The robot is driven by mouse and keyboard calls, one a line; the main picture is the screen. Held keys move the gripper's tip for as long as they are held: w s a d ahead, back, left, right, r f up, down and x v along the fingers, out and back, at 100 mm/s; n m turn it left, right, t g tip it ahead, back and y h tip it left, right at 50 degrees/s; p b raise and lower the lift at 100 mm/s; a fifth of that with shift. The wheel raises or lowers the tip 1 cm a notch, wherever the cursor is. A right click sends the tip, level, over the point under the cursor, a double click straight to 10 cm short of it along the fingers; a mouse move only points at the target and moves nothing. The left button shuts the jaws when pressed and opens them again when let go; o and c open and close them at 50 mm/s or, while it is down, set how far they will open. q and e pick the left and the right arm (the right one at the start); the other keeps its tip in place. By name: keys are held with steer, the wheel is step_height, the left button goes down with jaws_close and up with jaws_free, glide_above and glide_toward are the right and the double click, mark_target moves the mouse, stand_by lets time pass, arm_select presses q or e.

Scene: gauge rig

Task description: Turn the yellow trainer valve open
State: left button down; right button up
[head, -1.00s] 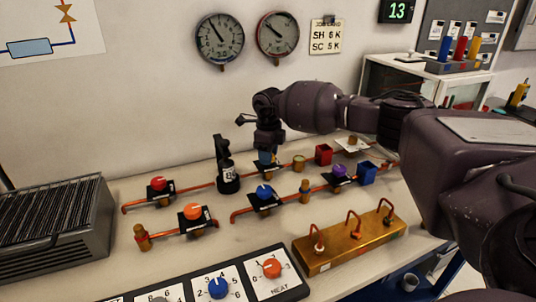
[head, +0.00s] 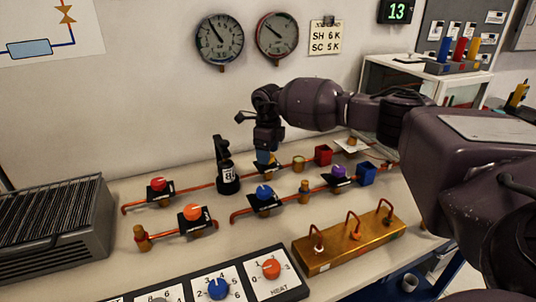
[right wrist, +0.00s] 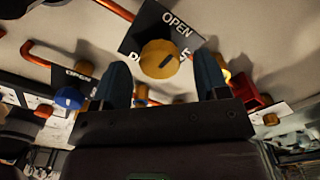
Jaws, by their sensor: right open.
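The yellow valve knob (right wrist: 159,58) shows in the right wrist view, on a black plate with the word OPEN along one edge. A second word on the plate is partly hidden by the knob. My right gripper (right wrist: 164,82) is open, with one blue finger on each side of the knob; I cannot tell whether either finger touches it. In the head view my right gripper (head: 266,156) is at the back pipe run and mostly hides the yellow valve. My left gripper is not in view.
A black stand (head: 227,172) is close left of the gripper. Red (head: 158,184), orange (head: 193,212), blue (head: 264,192) and purple (head: 338,170) knobs sit on the copper pipes. A brass block with hooks (head: 350,243) and a dial panel (head: 245,277) are in front.

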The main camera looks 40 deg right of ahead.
step_height(320, 180, up, 10)
steer(key=shift+f+p, duration=0.15)
steer(key=shift+p, duration=0.25)
stand_by(0.4)
